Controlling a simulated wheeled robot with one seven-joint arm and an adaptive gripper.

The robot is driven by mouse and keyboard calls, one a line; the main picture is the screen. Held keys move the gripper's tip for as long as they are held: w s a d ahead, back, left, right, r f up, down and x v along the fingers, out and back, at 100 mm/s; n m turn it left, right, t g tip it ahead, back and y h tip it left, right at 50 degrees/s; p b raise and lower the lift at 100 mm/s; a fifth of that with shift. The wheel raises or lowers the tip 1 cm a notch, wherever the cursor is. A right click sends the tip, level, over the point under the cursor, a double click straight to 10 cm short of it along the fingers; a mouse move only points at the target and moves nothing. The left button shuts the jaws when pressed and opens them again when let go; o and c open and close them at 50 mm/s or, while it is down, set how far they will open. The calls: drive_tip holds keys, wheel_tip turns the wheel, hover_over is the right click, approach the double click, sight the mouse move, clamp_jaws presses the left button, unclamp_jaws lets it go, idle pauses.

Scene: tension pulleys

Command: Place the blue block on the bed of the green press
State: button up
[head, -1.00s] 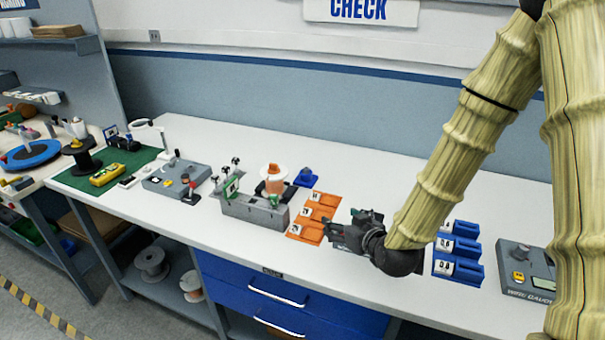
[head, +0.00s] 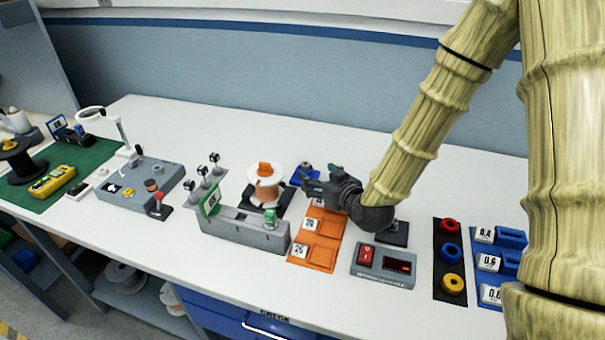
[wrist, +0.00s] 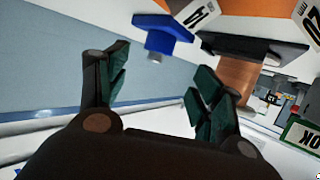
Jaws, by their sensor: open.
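A small blue piece (head: 296,177) with a grey knob-like part sits on the white bench behind the orange trays. It also shows in the wrist view (wrist: 163,30), beyond my fingertips, with a grey post. I cannot tell whether this is the blue block. My gripper (head: 312,181) is open and empty at this blue piece, partly covering it in the head view. In the wrist view my two dark fingers (wrist: 160,92) stand apart with nothing between them. No green press is clearly recognisable; a small green part (head: 270,217) sits on a grey fixture.
Orange numbered trays (head: 317,256) lie below my gripper. The grey fixture (head: 240,233) with a green sign (head: 210,203) and a copper spool (head: 264,188) stand left. A red-switch box (head: 384,268), coloured rings (head: 450,252) and blue trays (head: 500,262) are right. The rear bench is clear.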

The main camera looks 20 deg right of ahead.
sight(307, 169)
drive_tip(key=shift+w+r, duration=0.15)
drive_tip(key=shift+w, duration=0.05)
drive_tip(key=x, duration=0.2)
drive_tip(key=f+x, duration=0.1)
drive_tip(key=x, duration=0.1)
drive_tip(key=shift+w+d, duration=0.1)
drive_tip(key=shift+w+r+p, duration=0.25)
drive_tip(key=shift+w+p, duration=0.3)
drive_tip(key=shift+p, duration=0.4)
drive_tip(key=x, duration=0.3)
drive_tip(key=shift+f, duration=0.35)
drive_tip(key=shift+s+r, duration=0.1)
drive_tip(key=shift+r, duration=0.05)
drive_tip(key=c, duration=1.4)
drive_tip(key=shift+r, duration=0.1)
drive_tip(key=shift+c, duration=0.2)
